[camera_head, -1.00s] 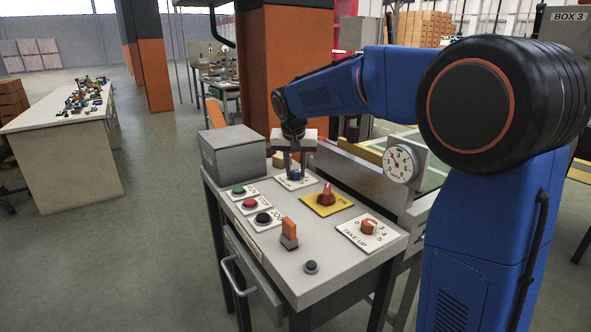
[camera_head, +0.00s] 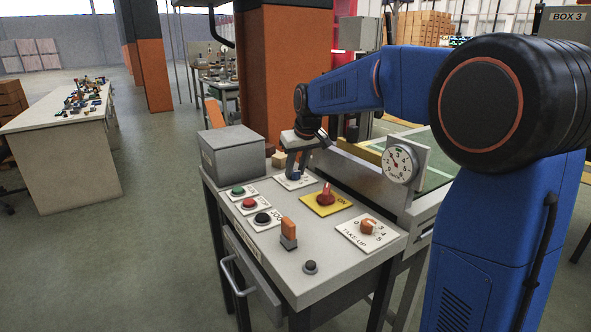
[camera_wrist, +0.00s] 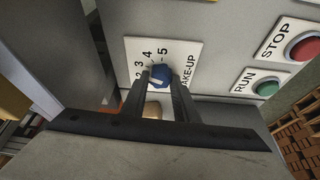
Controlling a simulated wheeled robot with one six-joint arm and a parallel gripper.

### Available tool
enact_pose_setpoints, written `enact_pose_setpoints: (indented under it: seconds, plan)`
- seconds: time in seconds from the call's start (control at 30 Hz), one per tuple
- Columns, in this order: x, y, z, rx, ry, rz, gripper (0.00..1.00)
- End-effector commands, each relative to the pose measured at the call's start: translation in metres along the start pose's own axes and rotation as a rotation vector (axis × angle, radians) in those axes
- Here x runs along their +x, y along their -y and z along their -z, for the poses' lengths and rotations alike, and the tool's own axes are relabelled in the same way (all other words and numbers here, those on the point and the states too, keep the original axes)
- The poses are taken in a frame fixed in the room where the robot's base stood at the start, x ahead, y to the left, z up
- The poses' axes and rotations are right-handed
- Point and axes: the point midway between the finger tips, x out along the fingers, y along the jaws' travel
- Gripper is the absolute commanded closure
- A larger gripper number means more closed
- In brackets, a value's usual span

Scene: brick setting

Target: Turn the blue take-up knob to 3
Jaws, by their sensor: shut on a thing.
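The blue take-up knob (camera_wrist: 158,75) stands on a white plate (camera_wrist: 184,50) marked TAKE-UP, with the figures 2 to 5 visible in the wrist view. My gripper (camera_wrist: 160,83) is shut on the knob, one finger on each side. A pale mark shows on the knob's top, but I cannot tell which figure it points at. In the head view my gripper (camera_head: 292,170) is tilted over the plate (camera_head: 297,183) at the back of the console, and it hides the knob.
The console (camera_head: 330,262) also carries an orange knob (camera_head: 368,227) on another TAKE-UP plate, a red knob (camera_head: 326,196) on a yellow plate, an orange switch (camera_head: 289,230) and several push buttons. A grey box (camera_head: 233,152) stands left of my gripper, a dial gauge (camera_head: 400,163) right.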

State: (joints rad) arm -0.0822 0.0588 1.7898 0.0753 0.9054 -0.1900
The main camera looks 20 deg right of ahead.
Motion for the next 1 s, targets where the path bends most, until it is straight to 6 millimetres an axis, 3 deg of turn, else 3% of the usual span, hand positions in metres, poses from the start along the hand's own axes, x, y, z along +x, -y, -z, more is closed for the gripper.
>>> enact_pose_setpoints:
  seconds: [0.5, 0.53, 0.6, 1.0]
  plan:
    - [0.0001, 0.0000, -0.0004, -0.023, 0.001, 0.010, 0.95]
    - [0.0001, 0.0000, -0.0004, -0.023, 0.001, 0.010, 0.68]
    - [0.0000, 0.0000, -0.0003, -0.023, 0.001, 0.010, 0.54]
    - [-0.0062, -0.0002, 0.0000, -0.023, 0.000, 0.009, 0.54]
